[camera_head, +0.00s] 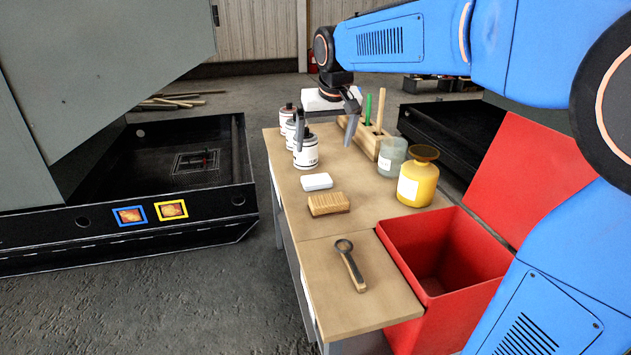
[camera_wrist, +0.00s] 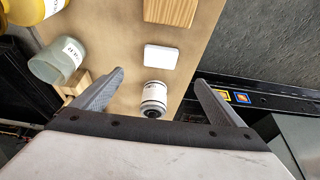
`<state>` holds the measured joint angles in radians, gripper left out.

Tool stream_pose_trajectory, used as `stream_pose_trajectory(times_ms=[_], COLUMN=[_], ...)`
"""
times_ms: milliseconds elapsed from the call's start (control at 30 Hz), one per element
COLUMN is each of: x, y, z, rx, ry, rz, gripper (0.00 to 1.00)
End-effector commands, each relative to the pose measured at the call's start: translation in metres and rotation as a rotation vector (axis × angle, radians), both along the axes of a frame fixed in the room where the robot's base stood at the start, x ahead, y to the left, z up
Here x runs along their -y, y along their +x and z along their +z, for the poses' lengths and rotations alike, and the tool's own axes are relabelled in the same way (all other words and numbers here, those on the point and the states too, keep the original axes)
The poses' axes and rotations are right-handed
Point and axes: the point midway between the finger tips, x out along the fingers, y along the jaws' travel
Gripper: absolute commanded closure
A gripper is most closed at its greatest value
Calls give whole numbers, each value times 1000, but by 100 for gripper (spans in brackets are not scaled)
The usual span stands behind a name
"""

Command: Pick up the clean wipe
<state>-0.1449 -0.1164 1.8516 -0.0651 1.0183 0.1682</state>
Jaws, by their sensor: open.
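The clean wipe looks to be the small white folded pad (camera_head: 317,182) lying flat on the wooden table, between a white can and a wooden brush. In the wrist view the white pad (camera_wrist: 161,57) lies above the can. My gripper (camera_head: 327,132) is open and empty above the far part of the table. In the wrist view its two fingers (camera_wrist: 158,84) are spread wide, with the white can (camera_wrist: 153,98) showing between them. The gripper is apart from the pad.
Several white cans (camera_head: 306,152) stand near the pad. A brush (camera_head: 329,204) and a magnifier-like tool (camera_head: 350,265) lie nearer. A glass jar (camera_head: 391,157), yellow bottle (camera_head: 418,178) and wooden rack (camera_head: 368,139) stand right. A red bin (camera_head: 404,262) adjoins the table.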

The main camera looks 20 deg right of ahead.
Motion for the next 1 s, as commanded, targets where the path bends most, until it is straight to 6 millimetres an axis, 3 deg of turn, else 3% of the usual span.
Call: stream_pose_trajectory(times_ms=[500, 1000], x=[0, -1], y=[33, 50], z=[-84, -117], rx=[-3, -2], ry=[0, 0], rz=[0, 0], gripper=[8, 8])
